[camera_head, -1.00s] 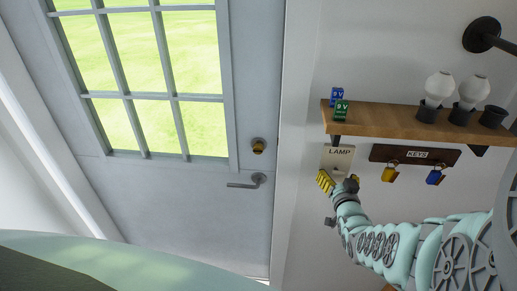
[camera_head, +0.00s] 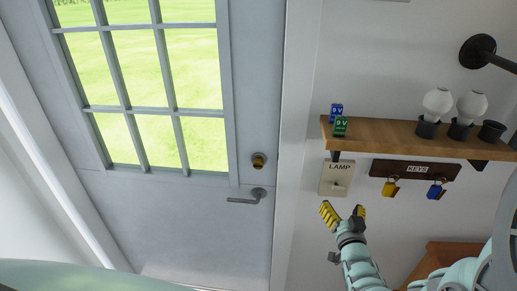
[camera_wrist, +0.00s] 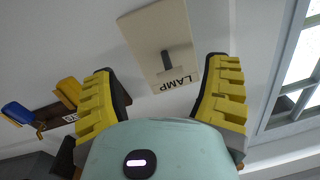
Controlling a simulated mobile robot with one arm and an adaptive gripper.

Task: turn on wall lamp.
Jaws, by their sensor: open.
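A beige switch plate (camera_head: 336,179) marked LAMP is on the white wall under the shelf, right of the door. Its small switch lever shows as a dark stub (camera_wrist: 167,61) in the wrist view, where the plate (camera_wrist: 150,35) is upside down. My gripper (camera_head: 344,209), with yellow ridged fingers, is open and empty. It is just below the plate in the head view and apart from it. In the wrist view the plate and lever show between and beyond the fingertips. A round black wall mount with an arm (camera_head: 478,48) is at upper right; its far end is out of view.
A wooden shelf (camera_head: 390,134) above the plate bears two 9V batteries (camera_head: 339,125), two bulbs in black cups and an empty cup. A KEYS rack (camera_head: 415,169) with yellow and blue keys hangs right of the plate. A door with a lever handle (camera_head: 246,197) is left.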

